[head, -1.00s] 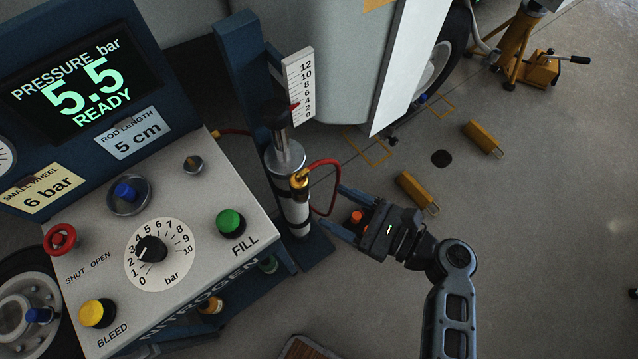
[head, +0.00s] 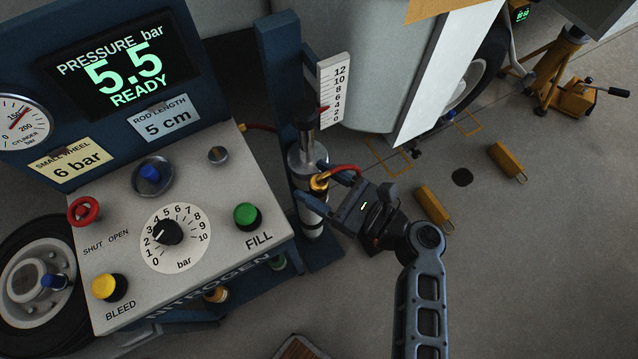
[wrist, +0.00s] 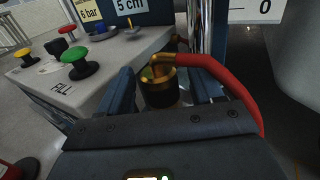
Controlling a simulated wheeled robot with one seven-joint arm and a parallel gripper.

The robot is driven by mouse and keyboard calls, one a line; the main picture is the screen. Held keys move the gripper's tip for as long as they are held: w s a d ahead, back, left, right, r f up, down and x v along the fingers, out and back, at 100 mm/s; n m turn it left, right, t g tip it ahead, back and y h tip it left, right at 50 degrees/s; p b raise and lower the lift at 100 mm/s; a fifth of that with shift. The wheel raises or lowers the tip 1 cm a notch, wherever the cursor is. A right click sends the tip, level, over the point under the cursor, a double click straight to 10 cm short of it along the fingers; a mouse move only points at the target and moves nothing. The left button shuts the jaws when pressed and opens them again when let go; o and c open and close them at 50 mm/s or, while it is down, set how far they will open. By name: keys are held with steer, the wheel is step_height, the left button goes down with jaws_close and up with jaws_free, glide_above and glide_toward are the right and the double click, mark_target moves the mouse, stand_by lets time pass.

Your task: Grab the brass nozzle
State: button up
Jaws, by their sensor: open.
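The brass nozzle (head: 319,182) sits on the side of the upright metal cylinder (head: 311,220), with a red hose (head: 345,169) leaving it to the right. In the wrist view the nozzle (wrist: 160,78) stands between my two fingers, its dark collar below the brass top. My gripper (head: 318,184) is open, with one finger on each side of the nozzle. I cannot tell whether either finger touches it. The nozzle's lower end is hidden behind the gripper body in the wrist view.
The nitrogen console (head: 100,220) with its knobs and green FILL button (head: 246,216) stands close on the left. A white scale plate (head: 333,88) rises behind the cylinder. Yellow chocks (head: 433,206) lie on the floor at right, where the floor is mostly free.

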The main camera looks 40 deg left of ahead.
steer(key=shift+c, duration=0.4)
steer(key=c, duration=1.1)
steer(key=shift+o, duration=0.2)
